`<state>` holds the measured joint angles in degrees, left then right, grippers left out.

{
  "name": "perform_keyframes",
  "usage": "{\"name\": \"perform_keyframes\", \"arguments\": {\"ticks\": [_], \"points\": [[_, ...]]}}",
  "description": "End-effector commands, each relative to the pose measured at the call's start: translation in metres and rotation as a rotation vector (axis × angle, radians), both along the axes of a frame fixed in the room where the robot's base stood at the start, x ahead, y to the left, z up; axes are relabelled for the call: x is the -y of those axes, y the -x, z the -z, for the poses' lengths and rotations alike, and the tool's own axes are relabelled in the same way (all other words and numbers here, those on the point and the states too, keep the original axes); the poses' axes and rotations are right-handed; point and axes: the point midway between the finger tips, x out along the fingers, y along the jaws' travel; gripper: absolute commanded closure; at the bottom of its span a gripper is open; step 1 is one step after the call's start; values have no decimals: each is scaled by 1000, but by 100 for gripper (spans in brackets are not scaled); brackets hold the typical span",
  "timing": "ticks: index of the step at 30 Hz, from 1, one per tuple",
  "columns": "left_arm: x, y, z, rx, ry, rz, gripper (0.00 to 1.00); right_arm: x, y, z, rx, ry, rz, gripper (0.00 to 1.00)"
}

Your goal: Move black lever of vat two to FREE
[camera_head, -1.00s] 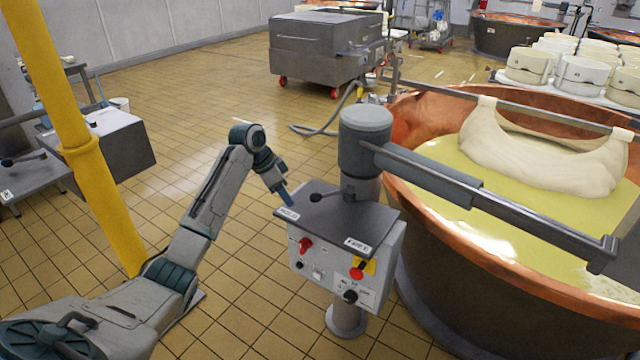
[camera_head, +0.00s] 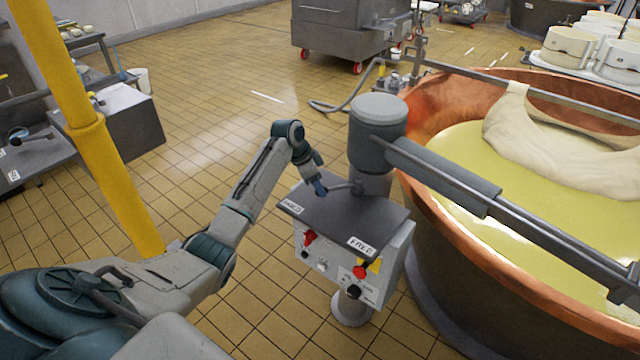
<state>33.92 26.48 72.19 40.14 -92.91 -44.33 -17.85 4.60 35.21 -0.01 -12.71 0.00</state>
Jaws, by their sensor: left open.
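The control box beside the copper vat (camera_head: 425,240) has a dark top plate (camera_head: 345,215). The black lever (camera_head: 342,187) lies low over this plate, reaching left from its pivot at the foot of the grey column. Two white labels sit on the plate, one at the left corner (camera_head: 291,206) and one at the front right (camera_head: 361,245); their lettering is too small to read surely. My left gripper (camera_head: 320,188) is open, pointing down at the lever's knob end. It hides the knob; I cannot tell whether it touches it. My right gripper is not in view.
A thick grey column (camera_head: 377,135) with a long arm (camera_head: 470,190) rises behind the plate and reaches over the vat. Red and black knobs are on the box front. A yellow pipe (camera_head: 100,160) stands left. The tiled floor between is clear.

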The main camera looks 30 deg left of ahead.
Motion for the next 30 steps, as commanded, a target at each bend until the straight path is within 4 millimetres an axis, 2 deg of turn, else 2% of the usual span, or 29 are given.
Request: {"name": "perform_keyframes", "arguments": {"ticks": [7, 15, 17, 23, 30], "points": [[6, -6, 20, 0, 0, 0, 50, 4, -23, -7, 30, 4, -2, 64], [6, -7, 21, 1, -1, 0, 50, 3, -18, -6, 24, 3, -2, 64], [6, -6, 21, 1, -1, 0, 59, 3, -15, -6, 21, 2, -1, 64], [6, -7, 21, 1, -1, 0, 99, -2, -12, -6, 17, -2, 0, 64], [8, -8, 20, 1, 0, -4, 100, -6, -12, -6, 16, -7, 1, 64]]}}
